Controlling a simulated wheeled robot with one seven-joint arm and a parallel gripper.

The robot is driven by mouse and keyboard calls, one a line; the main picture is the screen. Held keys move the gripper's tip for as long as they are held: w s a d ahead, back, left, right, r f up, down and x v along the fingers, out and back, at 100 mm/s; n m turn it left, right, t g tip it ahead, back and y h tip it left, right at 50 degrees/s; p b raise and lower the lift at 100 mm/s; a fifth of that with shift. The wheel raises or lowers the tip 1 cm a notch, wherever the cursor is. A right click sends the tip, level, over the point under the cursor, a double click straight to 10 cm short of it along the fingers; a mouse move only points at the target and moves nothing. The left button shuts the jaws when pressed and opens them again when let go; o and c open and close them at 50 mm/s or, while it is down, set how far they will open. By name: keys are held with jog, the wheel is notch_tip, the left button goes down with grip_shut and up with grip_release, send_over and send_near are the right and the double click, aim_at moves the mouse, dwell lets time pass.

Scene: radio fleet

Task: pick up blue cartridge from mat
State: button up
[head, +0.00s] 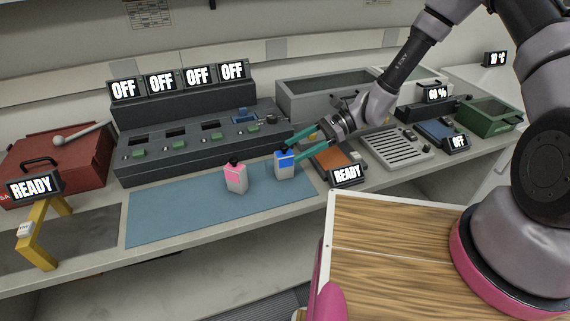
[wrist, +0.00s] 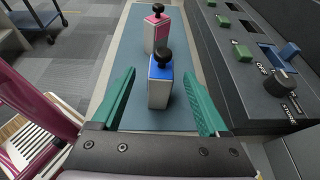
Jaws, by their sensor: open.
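The blue cartridge (head: 284,164) stands upright near the right end of the blue mat (head: 190,211). It has a white body, a blue label and top, and a black knob. In the wrist view the blue cartridge (wrist: 160,82) stands between and just ahead of the two green fingers. My gripper (head: 296,146) is open and reaches in from the right, with its fingertips beside the blue cartridge. In the wrist view my gripper (wrist: 160,95) is empty, with gaps on both sides of the cartridge.
A pink cartridge (head: 236,178) stands on the mat left of the blue one. A dark console (head: 200,135) with several OFF displays lies behind the mat. An orange-topped READY device (head: 335,160) is at the right. The left part of the mat is clear.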

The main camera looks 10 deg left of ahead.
aim_at(286, 152)
jog(key=x, duration=0.4)
jog(key=shift+a, duration=0.3)
grip_shut()
jog(key=shift+r, duration=0.15)
